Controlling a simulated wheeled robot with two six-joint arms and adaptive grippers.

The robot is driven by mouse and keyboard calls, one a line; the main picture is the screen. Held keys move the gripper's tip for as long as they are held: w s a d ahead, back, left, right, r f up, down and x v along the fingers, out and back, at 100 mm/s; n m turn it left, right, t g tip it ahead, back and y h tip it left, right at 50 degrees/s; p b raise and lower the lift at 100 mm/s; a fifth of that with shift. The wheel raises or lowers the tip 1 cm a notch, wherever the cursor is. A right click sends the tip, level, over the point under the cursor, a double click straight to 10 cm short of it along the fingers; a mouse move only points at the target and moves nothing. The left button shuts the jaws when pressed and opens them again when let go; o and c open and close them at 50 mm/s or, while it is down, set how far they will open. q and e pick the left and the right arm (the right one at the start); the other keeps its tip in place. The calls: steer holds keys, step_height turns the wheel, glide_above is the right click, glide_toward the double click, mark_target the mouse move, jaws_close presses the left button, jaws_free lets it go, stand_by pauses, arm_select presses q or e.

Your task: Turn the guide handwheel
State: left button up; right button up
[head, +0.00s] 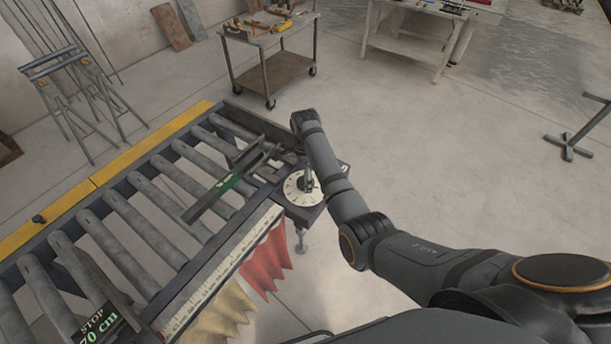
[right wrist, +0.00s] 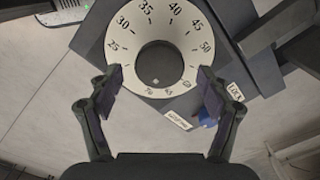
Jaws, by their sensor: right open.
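My right gripper (right wrist: 160,76) is open, with one finger on each side of the dial's lower part. I cannot tell whether the fingers touch it. In the head view my right gripper (head: 308,180) hangs over the dial and hides part of it. My left gripper is not in view.
The roller table (head: 150,178) fills the left, with a green-labelled bar (head: 212,198) across its rollers. A LOCK label (right wrist: 234,91) and a small blue part (right wrist: 207,118) sit beside the dial. Red cloth (head: 268,262) hangs nearby.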

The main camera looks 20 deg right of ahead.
steer(key=shift+f, duration=0.7)
steer(key=c, duration=1.2)
